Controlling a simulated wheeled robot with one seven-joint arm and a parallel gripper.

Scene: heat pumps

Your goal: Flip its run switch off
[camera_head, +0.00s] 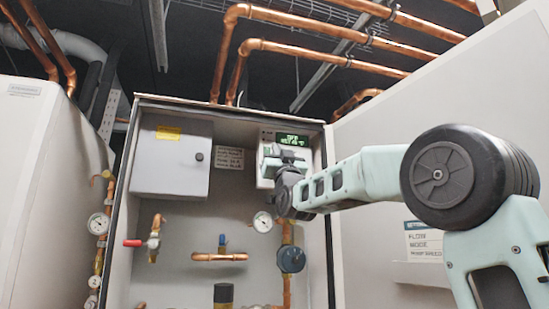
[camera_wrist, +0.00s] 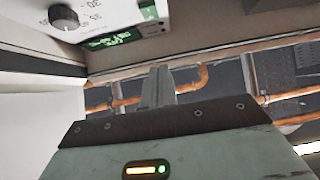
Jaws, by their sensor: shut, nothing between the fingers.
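A white controller (camera_head: 266,166) with a lit green display (camera_head: 293,139) is mounted at the upper right inside the open cabinet. My gripper (camera_head: 288,154) is in front of it and covers much of its face. In the wrist view the controller shows at the upper left, with a dark round dial (camera_wrist: 64,17) and its display (camera_wrist: 110,40). A small green and white part (camera_wrist: 149,11) sits at the top edge; I cannot tell what it is. My gripper's fingers (camera_wrist: 158,75) are together and empty. I cannot make out the run switch in either view.
A grey box (camera_head: 171,165) with a yellow label is left of the controller. The cabinet's right wall (camera_head: 328,200) is close to my arm. Copper pipes cross overhead.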

